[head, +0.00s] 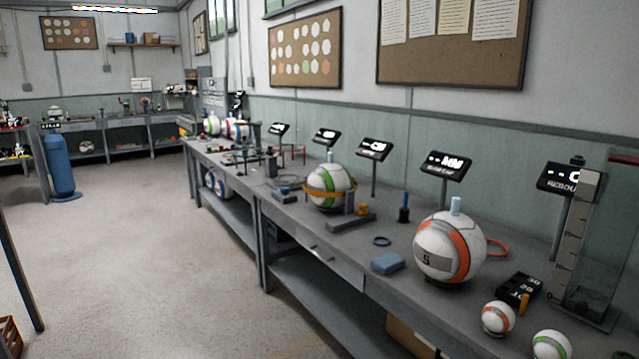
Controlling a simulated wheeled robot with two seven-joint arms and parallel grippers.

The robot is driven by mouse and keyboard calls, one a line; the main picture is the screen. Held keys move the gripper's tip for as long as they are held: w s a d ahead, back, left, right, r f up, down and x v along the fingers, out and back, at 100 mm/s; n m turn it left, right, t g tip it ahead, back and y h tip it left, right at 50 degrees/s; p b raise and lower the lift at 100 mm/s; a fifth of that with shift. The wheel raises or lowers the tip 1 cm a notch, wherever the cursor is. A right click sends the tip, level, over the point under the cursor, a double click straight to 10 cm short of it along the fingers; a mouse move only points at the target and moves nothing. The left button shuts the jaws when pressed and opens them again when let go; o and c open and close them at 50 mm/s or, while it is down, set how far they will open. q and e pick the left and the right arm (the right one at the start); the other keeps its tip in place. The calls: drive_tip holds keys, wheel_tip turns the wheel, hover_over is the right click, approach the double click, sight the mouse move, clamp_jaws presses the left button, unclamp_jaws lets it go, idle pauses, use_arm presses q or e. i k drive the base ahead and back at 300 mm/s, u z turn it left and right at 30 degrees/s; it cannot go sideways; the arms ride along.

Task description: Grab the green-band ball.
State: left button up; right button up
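A small white ball with a green band (551,347) is at the bottom right, cut off by the frame edge. I cannot tell from the picture which one is the task's ball. Neither of my grippers is in view.
A large orange-band ball (436,244) and a small orange-band ball (498,318) are on the right. Open floor (130,255) lies left of the bench.

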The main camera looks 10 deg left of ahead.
sight(330, 177)
drive_tip(key=u, duration=0.65)
drive_tip(key=i, duration=2.45)
drive_tip(key=u, duration=0.2)
